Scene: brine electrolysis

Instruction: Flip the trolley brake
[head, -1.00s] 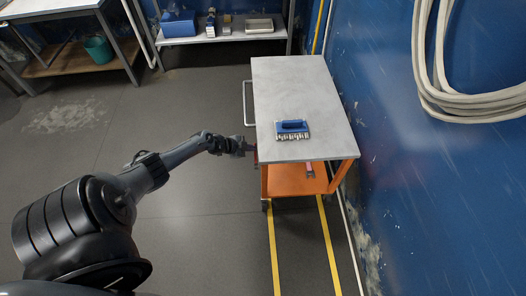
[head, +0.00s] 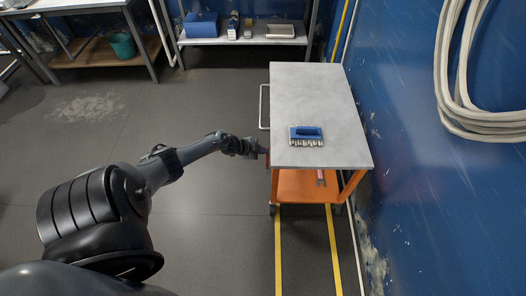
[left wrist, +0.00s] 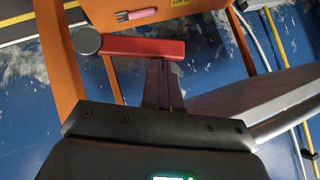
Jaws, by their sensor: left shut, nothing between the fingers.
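The trolley has a grey top (head: 345,110) and an orange frame with a lower shelf (head: 298,187). In the left wrist view, the red brake lever (left wrist: 148,48) lies nearly level, with a round grey knob or pivot (left wrist: 87,40) at its left end. My left gripper (left wrist: 163,72) is shut and empty, its fingertips right at the lever's lower edge; I cannot tell whether they touch it. In the head view my left gripper (head: 257,149) is at the trolley's left side, below the top, and the lever is mostly hidden. My right gripper is not in view.
A blue carrier (head: 306,133) with several small metallic ends sits on the trolley top. A pink-handled tool (head: 321,178) lies on the lower shelf. The blue wall (head: 410,190) is close on the right. The floor (head: 215,210) left of the trolley is clear.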

